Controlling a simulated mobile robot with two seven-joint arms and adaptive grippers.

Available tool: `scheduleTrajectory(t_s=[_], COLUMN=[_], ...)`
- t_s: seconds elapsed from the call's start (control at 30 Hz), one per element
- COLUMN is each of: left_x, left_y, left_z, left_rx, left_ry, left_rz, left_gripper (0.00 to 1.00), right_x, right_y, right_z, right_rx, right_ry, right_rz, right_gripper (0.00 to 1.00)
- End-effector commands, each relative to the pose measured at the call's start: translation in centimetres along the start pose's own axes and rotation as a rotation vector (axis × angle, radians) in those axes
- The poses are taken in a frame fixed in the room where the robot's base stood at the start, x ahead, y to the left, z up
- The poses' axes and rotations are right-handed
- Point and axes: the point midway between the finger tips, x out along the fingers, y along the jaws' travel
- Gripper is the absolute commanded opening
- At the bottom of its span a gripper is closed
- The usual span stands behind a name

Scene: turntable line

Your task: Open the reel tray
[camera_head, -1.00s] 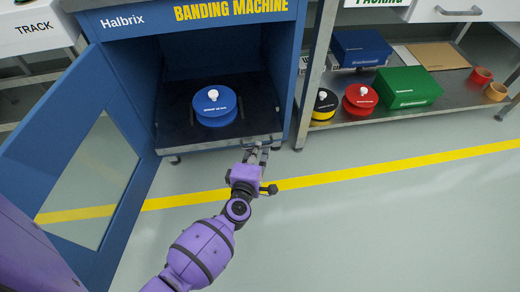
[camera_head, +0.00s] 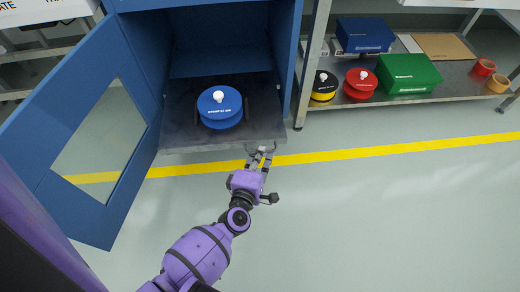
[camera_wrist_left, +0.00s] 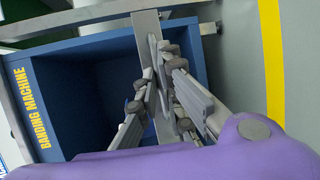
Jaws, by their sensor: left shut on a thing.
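The reel tray (camera_head: 180,137) is a dark flat tray in the blue banding machine (camera_head: 225,58), with its front part sticking out past the cabinet opening. A blue reel (camera_head: 220,108) with a white knob sits upright on it. My left gripper (camera_head: 259,155) is at the right part of the tray's front edge, shut on the grey handle there. In the left wrist view, the fingers (camera_wrist_left: 163,85) close around a grey bar (camera_wrist_left: 148,28); the exact contact is partly hidden by the fingers. My right gripper is not in view.
The machine's blue door (camera_head: 84,135) with its window stands open on the left. A shelf (camera_head: 440,92) on the right holds a black-and-yellow reel, a red reel, blue and green boxes and tape rolls. The floor in front is clear, with a yellow line.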

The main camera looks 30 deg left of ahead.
Motion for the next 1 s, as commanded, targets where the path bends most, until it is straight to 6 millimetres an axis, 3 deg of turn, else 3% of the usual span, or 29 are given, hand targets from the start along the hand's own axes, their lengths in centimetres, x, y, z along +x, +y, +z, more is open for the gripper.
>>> scheduleTrajectory(t_s=[0.47,0.5,0.6,1.0], left_x=[-0.18,-0.18,-0.2,-0.72], left_y=[0.26,0.26,0.2,-0.03], left_z=[0.44,0.44,0.38,0.19], left_rx=[-0.004,-0.004,-0.003,0.0], left_ry=[-0.005,-0.005,-0.004,-0.001], left_rz=[0.005,0.005,0.005,0.001], left_gripper=[0.0,0.11,0.24,0.26], right_x=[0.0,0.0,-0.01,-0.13], right_y=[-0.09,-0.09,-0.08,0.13], right_z=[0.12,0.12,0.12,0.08], right_rx=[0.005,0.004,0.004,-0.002], right_ry=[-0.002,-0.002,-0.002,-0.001], right_rz=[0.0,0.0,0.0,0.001], right_gripper=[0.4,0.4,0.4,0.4])
